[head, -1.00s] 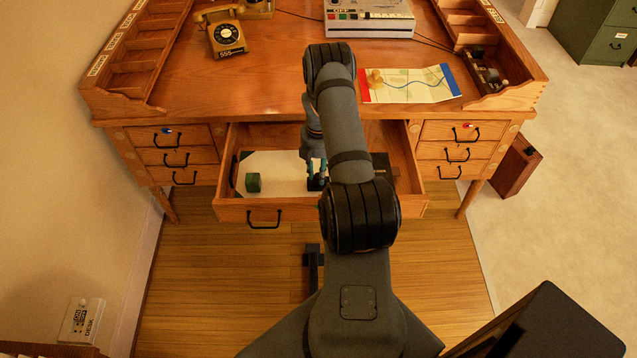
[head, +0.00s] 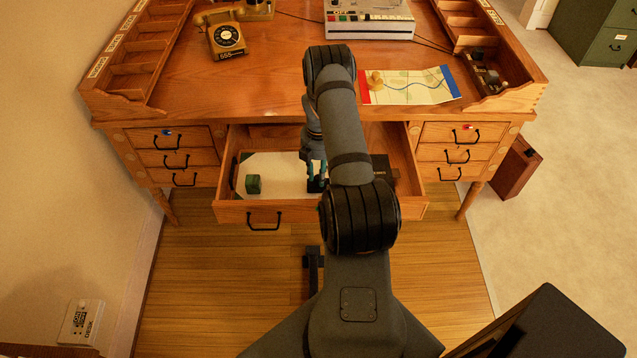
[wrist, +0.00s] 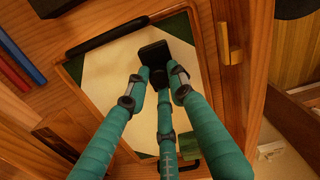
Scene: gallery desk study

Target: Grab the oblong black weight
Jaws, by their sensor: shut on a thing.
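My gripper (wrist: 158,82) has teal fingers that are closed in on a black block, the black weight (wrist: 154,52). The weight shows at the fingertips over a pale sheet with green corners (wrist: 105,72). In the head view my gripper (head: 317,174) reaches down into the open drawer (head: 235,212), and the weight (head: 317,186) is a small dark shape at its tips. My arm hides part of the drawer. I cannot tell whether the weight still touches the sheet.
A black box (head: 380,167) is in the drawer's right part. A long black bar (wrist: 107,36) lies along the sheet's edge. The desktop (head: 270,60) above holds a phone (head: 228,38) and a map (head: 410,84).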

